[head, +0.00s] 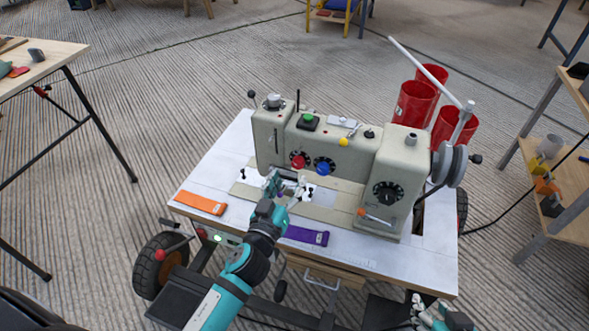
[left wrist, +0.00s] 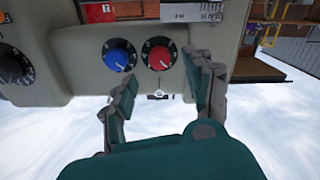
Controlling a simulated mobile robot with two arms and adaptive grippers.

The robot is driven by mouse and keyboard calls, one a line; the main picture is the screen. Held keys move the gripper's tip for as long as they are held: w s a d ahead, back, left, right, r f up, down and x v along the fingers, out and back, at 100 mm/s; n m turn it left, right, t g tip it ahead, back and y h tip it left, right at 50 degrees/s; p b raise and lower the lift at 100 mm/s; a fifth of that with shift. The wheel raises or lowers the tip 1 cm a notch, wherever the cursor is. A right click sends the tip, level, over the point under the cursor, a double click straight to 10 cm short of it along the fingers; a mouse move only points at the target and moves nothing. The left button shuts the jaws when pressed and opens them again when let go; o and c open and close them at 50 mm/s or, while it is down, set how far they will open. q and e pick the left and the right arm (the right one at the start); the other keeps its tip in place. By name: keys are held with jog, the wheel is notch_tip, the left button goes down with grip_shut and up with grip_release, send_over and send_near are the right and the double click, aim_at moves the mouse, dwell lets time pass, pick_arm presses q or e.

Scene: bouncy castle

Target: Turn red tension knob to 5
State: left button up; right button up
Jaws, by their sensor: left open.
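The red tension knob (head: 298,161) is on the front of the cream sewing machine (head: 340,160), left of the blue knob (head: 323,168). In the left wrist view, which looks upside down, the red knob (left wrist: 159,58) shows a white pointer on a black numbered dial; its number is too small to read. My left gripper (head: 289,186) is open and empty in front of the machine, just below the knobs. In the left wrist view its fingers (left wrist: 162,78) stand apart on either side of the red knob, without clear contact. My right gripper (head: 430,316) is partly in view at the bottom edge.
The blue knob (left wrist: 119,55) is close beside the red one. A black dial (head: 386,192) is further right on the machine. Orange (head: 200,203) and purple (head: 306,235) strips lie on the white table (head: 225,165). Red spools (head: 414,103) stand behind.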

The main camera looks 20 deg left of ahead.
aim_at(297, 166)
pick_arm(q)
jog(key=w, duration=0.5)
jog(key=shift+d, duration=0.15)
jog(key=shift+s, duration=0.1)
grip_shut()
